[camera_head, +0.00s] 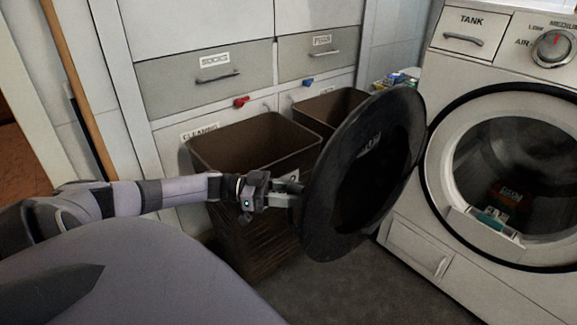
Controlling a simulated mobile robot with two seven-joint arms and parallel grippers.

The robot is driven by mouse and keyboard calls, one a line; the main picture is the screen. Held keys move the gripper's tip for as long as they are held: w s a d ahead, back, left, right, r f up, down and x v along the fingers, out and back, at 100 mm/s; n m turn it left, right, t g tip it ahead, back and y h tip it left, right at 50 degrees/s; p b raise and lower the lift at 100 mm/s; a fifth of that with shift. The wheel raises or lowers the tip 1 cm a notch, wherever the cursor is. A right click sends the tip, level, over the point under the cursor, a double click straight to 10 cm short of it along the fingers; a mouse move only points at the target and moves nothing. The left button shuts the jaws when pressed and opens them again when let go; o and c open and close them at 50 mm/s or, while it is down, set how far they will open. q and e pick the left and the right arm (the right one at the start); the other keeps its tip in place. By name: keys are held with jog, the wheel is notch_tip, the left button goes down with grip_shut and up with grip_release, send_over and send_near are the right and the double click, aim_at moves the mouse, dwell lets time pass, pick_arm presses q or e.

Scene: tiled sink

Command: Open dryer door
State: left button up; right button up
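The white dryer (405,212) stands at the right with its round drum opening uncovered. Its round black door (400,130) is swung well out to the left of the opening, on the side towards the bins. My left arm reaches in from the left, and my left gripper (290,192) is at the door's outer left edge. Its fingertips meet or partly pass behind the door's rim, so I cannot tell whether they grip it or how far apart they are. My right gripper is not in view.
A brown bin (250,140) stands behind my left gripper, with a second brown bin (330,106) beside it. Cabinets with labelled drawers (190,92) line the back wall. Dark floor (370,290) lies free in front of the dryer.

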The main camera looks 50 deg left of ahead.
pick_arm(q)
jog(key=shift+f, duration=0.1)
jog(key=shift+s+a, duration=0.15)
jog(key=v, duration=0.6)
jog(key=shift+s+a+p, duration=0.15)
jog(key=shift+a+p, duration=0.15)
jog(key=shift+p, duration=0.15)
jog(key=shift+d, duration=0.1)
